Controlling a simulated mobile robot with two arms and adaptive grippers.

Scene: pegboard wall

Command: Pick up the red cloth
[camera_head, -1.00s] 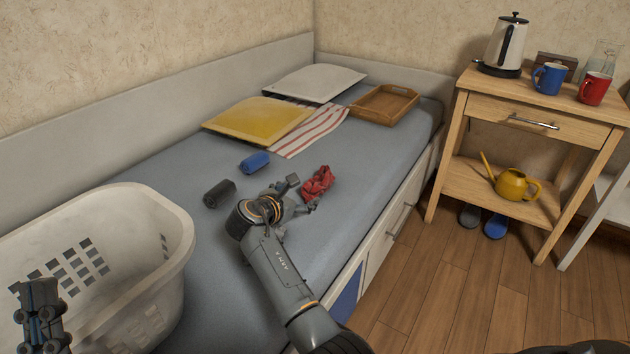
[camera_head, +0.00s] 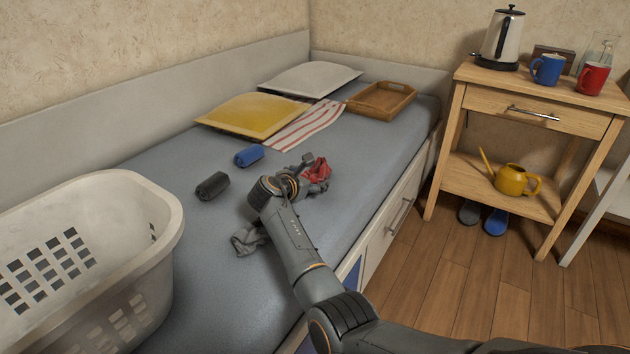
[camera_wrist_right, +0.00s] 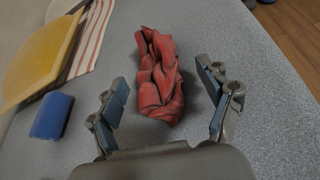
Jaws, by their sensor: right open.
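The red cloth (camera_head: 318,169) lies crumpled on the grey-blue bed, near its front edge. It also shows in the right wrist view (camera_wrist_right: 160,85) as a folded, upright-looking bundle. My right gripper (camera_wrist_right: 161,80) is open, with one finger on each side of the cloth's near part. There is a gap between the cloth and each finger. In the head view the right gripper (camera_head: 312,174) partly hides the cloth. My left gripper is not in view.
A blue roll (camera_head: 248,156) and a dark roll (camera_head: 212,186) lie left of the gripper. A grey cloth (camera_head: 249,238) lies partly behind my forearm. A white laundry basket (camera_head: 150,215) stands at left. Yellow pillow (camera_head: 252,116), striped cloth (camera_head: 305,124) and wooden tray (camera_head: 381,101) lie farther back.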

